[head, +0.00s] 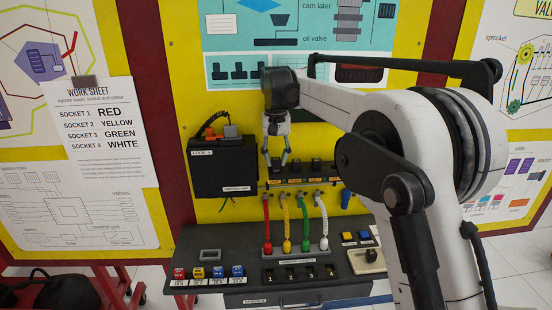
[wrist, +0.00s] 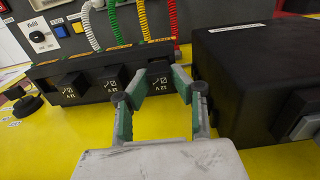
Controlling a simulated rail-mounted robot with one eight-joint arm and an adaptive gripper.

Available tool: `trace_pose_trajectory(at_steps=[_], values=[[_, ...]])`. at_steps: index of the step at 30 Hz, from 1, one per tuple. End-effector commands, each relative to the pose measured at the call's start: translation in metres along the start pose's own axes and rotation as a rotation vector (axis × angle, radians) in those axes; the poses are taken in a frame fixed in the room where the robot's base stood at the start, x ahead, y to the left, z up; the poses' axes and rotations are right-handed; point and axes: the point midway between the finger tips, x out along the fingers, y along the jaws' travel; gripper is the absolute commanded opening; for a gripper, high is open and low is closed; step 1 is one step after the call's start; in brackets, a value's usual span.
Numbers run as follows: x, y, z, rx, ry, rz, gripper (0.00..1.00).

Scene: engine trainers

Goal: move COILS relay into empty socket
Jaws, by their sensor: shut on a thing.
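My gripper (head: 276,163) is at the left end of a black relay rail (wrist: 50,68) on the yellow board. In the wrist view its green-padded fingers (wrist: 160,78) are shut on a dark relay (wrist: 158,68), mostly hidden between the fingertips. I cannot read its label, nor tell whether it is seated in the rail or just clear of it. Beside it stand black relays with pale symbols, one nearer (wrist: 109,78) and one farther (wrist: 72,86). They also show in the head view (head: 294,168).
A black control box (head: 222,168) stands close left of my gripper; in the wrist view it is the big block (wrist: 255,80) at right. Red (head: 267,222), yellow (head: 285,222), green and white coiled leads hang below the rail. A dark console (head: 215,250) lies beneath.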

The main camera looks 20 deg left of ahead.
Motion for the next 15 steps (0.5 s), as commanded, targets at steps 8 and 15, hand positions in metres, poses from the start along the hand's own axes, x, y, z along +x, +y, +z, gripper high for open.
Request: trace_pose_trajectory(at_steps=[8,15], values=[[0.0039,0.0000,0.0000,0.000,0.000,0.000,0.02],[0.0070,0.0000,0.0000,0.000,0.000,0.000,0.02]])
